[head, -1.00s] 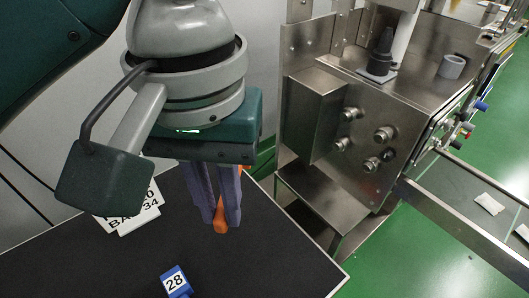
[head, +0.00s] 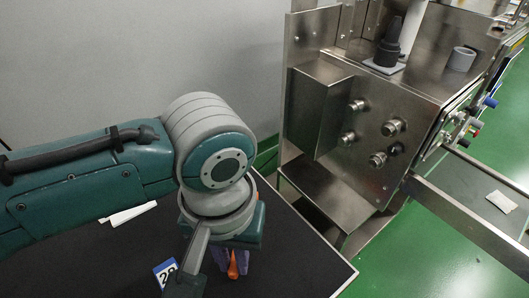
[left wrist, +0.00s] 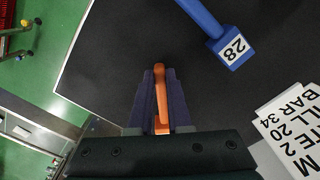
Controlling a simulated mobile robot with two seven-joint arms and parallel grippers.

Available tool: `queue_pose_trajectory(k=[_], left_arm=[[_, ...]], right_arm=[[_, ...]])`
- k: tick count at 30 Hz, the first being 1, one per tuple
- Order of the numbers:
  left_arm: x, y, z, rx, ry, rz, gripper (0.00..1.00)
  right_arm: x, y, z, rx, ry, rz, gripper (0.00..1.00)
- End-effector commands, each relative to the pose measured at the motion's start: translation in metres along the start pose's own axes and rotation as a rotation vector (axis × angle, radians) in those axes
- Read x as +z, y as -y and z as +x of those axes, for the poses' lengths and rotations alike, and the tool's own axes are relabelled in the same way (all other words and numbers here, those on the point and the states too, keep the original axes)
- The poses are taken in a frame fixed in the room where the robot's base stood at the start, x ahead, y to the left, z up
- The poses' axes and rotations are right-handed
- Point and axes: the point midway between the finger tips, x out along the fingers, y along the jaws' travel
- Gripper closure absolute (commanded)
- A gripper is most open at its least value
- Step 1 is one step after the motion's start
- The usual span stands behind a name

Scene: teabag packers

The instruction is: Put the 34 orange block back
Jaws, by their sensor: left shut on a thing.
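The orange block (head: 233,266) is between the fingers of my left gripper (head: 236,262), low over the black table (head: 300,260). In the left wrist view the orange block (left wrist: 161,95) is a narrow upright piece held between the two purple fingers of the gripper (left wrist: 159,100). Its number does not show. I cannot tell whether it touches the table. A blue block labelled 28 (head: 166,272) lies left of the gripper, partly behind my arm; it also shows in the left wrist view (left wrist: 233,48). My right gripper is not in view.
A steel machine (head: 370,120) with knobs stands beyond the table's right edge. Green floor (head: 430,250) lies to the right. The table's right part is clear.

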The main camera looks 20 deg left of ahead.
Motion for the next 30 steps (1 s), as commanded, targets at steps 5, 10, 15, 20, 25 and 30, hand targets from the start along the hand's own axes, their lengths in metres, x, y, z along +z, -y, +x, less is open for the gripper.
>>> queue_pose_trajectory(k=[5,10,15,20,25,30], left_arm=[[0.000,0.000,0.001,0.001,-0.001,0.000,1.00],[0.000,0.000,0.002,0.001,0.000,0.000,0.73],[0.000,0.000,0.002,0.001,0.000,0.000,0.54],[0.000,0.000,0.002,0.001,0.000,0.000,0.54],[-0.001,0.000,-0.004,0.001,-0.002,0.000,0.54],[-0.001,-0.001,-0.034,0.004,-0.004,0.001,0.54]], right_arm=[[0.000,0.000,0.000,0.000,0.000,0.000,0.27],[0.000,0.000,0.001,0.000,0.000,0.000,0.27],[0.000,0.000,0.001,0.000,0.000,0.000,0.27],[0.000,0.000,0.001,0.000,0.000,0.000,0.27],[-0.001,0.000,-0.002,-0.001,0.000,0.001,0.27],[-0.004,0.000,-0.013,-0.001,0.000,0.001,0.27]])
